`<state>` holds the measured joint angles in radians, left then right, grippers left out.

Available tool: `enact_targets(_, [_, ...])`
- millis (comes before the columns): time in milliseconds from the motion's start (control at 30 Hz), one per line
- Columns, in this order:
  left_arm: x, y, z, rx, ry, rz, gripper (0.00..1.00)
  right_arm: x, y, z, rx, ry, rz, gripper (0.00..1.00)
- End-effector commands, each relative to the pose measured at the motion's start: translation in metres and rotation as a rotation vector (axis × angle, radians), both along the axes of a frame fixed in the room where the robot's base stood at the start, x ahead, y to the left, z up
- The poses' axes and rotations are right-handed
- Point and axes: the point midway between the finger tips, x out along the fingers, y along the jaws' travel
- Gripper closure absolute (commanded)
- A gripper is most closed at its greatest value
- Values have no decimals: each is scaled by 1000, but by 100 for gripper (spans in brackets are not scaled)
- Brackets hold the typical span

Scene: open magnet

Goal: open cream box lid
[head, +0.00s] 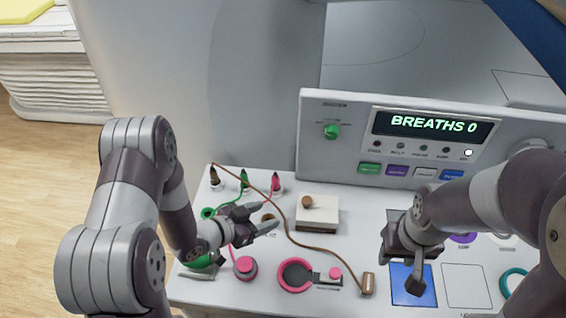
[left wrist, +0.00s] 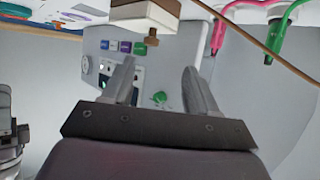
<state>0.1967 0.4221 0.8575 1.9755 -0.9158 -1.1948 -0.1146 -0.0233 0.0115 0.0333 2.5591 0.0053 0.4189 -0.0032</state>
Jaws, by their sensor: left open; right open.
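The cream box (head: 318,217) sits on the white counter near the middle of the head view, with a small brown knob (head: 307,201) on its top. Its lid looks closed. The box also shows at the top of the left wrist view (left wrist: 142,20). My left gripper (head: 268,219) is open and empty, a little left of the box and apart from it. Its two fingers (left wrist: 160,85) show in the left wrist view with nothing between them. My right gripper (head: 405,272) is over the blue square (head: 413,287), right of the box, and appears empty.
A brown cord (head: 290,236) runs past the box's left and front to a brown plug (head: 368,284). A pink ring (head: 282,275) and pink knob (head: 245,267) lie in front. Coloured plugs (head: 277,184) stand behind left. A display panel (head: 432,127) rises behind.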

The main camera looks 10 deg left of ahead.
Motion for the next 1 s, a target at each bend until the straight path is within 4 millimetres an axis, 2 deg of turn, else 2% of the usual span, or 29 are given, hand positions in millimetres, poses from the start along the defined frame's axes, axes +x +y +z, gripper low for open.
enact_targets(67, [-4,-5,4,-37,-18,-18,42,0,0,4,0,1,0,57])
enact_targets(167, [2,-14,1,-49,-27,-25,42,-1,0,5,0,1,0,57])
enact_targets(600, [67,-79,-37,-46,-28,-22,42,0,0,23,0,1,0,57])
enact_targets(800, [78,-89,-44,-45,-27,-20,42,0,0,25,0,1,0,57])
enact_targets(1000, [78,-89,-45,-45,-27,-20,42,0,0,25,0,1,0,57])
